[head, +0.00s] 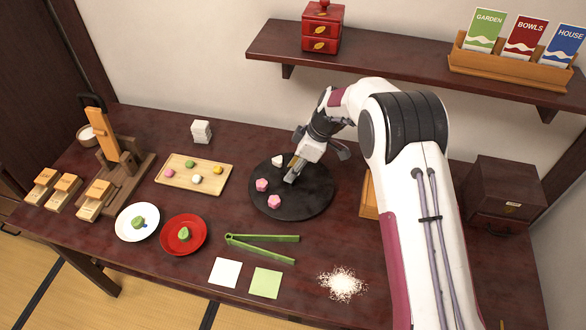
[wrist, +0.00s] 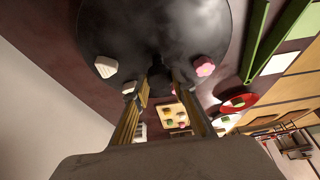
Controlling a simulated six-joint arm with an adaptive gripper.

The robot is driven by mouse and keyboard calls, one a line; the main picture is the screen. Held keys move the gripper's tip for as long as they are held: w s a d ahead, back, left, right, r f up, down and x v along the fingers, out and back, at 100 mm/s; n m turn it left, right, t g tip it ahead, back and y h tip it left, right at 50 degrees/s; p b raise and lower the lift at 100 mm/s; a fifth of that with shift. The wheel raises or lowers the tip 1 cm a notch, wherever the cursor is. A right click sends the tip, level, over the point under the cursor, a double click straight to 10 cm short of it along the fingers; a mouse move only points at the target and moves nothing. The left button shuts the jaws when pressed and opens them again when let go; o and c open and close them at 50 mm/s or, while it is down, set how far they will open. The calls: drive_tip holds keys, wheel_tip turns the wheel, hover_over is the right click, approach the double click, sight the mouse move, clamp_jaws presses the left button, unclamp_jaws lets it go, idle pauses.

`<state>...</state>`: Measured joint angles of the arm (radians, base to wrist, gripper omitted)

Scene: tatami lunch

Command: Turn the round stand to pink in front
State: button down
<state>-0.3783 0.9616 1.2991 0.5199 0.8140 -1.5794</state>
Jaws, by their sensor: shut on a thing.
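The round stand (head: 318,203) is a black disc on the table, with my gripper (head: 291,178) reaching down to its middle. In the wrist view, my gripper (wrist: 162,82) is shut on a dark knob-like part at the middle of the stand (wrist: 160,30). Two pink sweets (head: 262,185) (head: 274,201) sit on the stand's left and front-left part. A white sweet (head: 278,160) sits at its back left. The wrist view shows a pink sweet (wrist: 204,66) right of the fingers and white pieces (wrist: 104,67) on the left. My gripper hides part of the stand's far side.
A wooden board with small sweets (head: 212,187) lies to the left. A red plate (head: 168,247), a white plate (head: 121,233) and green tongs (head: 262,250) lie in front. A shelf (head: 390,62) hangs above the back. A dark drawer box (head: 505,190) stands at the right.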

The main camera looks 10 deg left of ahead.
drive_tip(key=shift+f+n, duration=0.1)
drive_tip(key=shift+n, duration=0.6)
drive_tip(key=shift+n+g, duration=0.4)
drive_tip(key=c, duration=1.7)
unclamp_jaws()
drive_tip(key=shift+m, duration=0.4)
drive_tip(key=m+t, duration=0.1)
drive_tip(key=m, duration=0.2)
drive_tip(key=shift+s, duration=0.1)
drive_tip(key=shift+s+m+t+h, duration=0.15)
drive_tip(key=shift+m+t, duration=0.4)
drive_tip(key=shift+m, duration=0.65)
drive_tip(key=shift+w+m+t+h, duration=0.1)
drive_tip(key=shift+m+t+h, duration=0.15)
drive_tip(key=shift+m+t, duration=0.65)
drive_tip(key=shift+m+g, duration=0.25)
drive_tip(key=shift+m, duration=0.25)
